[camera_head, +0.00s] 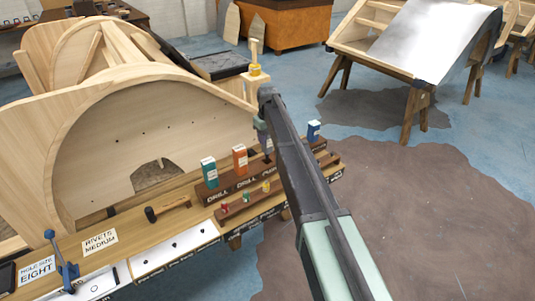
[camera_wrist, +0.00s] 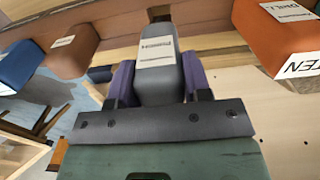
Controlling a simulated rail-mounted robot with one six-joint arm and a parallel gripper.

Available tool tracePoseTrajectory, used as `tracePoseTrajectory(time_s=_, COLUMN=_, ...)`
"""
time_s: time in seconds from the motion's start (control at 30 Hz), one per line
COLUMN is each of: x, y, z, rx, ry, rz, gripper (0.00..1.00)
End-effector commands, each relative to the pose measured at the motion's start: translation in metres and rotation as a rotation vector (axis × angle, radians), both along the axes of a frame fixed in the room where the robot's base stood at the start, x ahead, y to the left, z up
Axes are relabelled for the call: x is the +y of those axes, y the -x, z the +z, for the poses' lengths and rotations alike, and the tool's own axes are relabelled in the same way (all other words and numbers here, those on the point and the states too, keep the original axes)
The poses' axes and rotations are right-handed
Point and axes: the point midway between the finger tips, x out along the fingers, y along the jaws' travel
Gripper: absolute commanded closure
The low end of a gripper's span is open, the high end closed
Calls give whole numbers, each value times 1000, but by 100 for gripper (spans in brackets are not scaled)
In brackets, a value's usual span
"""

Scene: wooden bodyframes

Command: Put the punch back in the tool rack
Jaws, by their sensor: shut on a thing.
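The punch (camera_wrist: 158,65) is a grey block with a white label that reads PUNCH upside down in the wrist view. My gripper (camera_wrist: 159,80) is shut on it, with one purple finger on each side. In the head view my gripper (camera_head: 263,138) is over the tool rack (camera_head: 222,190), right of an orange drill (camera_head: 240,159), which also shows in the wrist view (camera_wrist: 275,35). The punch's dark lower end is at the rack's wooden strip. I cannot tell whether it sits in a slot. My arm hides part of the rack.
A teal tool (camera_head: 209,172) stands left of the orange drill, and a blue tool (camera_head: 314,130) at the right end. A brown tool (camera_wrist: 72,50) stands beside the punch. A wooden bodyframe (camera_head: 120,150) rises behind the bench at left. Small coloured pieces (camera_head: 246,197) lie on the rack's front step.

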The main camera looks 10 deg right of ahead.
Motion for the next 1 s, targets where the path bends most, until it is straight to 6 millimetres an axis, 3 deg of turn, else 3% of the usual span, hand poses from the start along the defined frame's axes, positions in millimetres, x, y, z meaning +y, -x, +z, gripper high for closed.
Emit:
tracePoseTrajectory(time_s=0.2, x=0, y=0, z=-45, rx=0, ry=0, rz=0, gripper=89)
tracePoseTrajectory(time_s=0.43, x=0, y=0, z=-39, rx=0, ry=0, rz=0, gripper=89)
tracePoseTrajectory(time_s=0.7, x=0, y=0, z=-48, rx=0, ry=0, rz=0, gripper=89)
tracePoseTrajectory(time_s=0.73, x=0, y=0, z=-46, rx=0, ry=0, rz=0, gripper=51)
tracePoseTrajectory(time_s=0.87, x=0, y=0, z=-46, rx=0, ry=0, rz=0, gripper=31)
tracePoseTrajectory(time_s=1.0, x=0, y=0, z=-46, rx=0, ry=0, rz=0, gripper=30)
